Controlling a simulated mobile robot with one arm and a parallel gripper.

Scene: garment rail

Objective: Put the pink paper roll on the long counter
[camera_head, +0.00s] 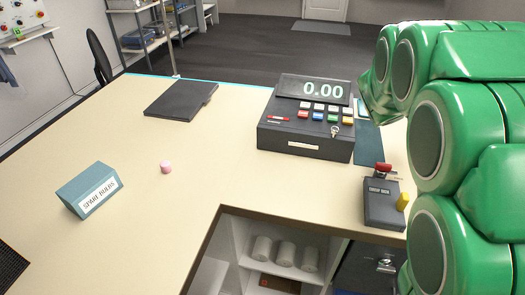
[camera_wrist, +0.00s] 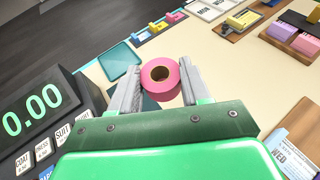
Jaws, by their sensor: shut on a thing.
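The pink paper roll (camera_wrist: 161,76) is between the two fingers of my gripper (camera_wrist: 158,84) in the wrist view, with its round end and dark core hole facing the camera. My gripper is shut on it. The long counter (camera_head: 135,140) is the cream surface across the head view, and its top also shows below the roll in the wrist view (camera_wrist: 215,55). In the head view my green arm covers the right side and hides the gripper and the roll. I cannot tell how far the roll is above the counter.
A black cash register (camera_head: 305,120) stands left of my arm. A grey device (camera_head: 383,203), a teal sign box (camera_head: 88,190), a small pink cylinder (camera_head: 166,167) and a dark folder (camera_head: 181,100) are on the counter. Its left middle has free room. Wooden trays (camera_wrist: 295,40) lie at the right.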

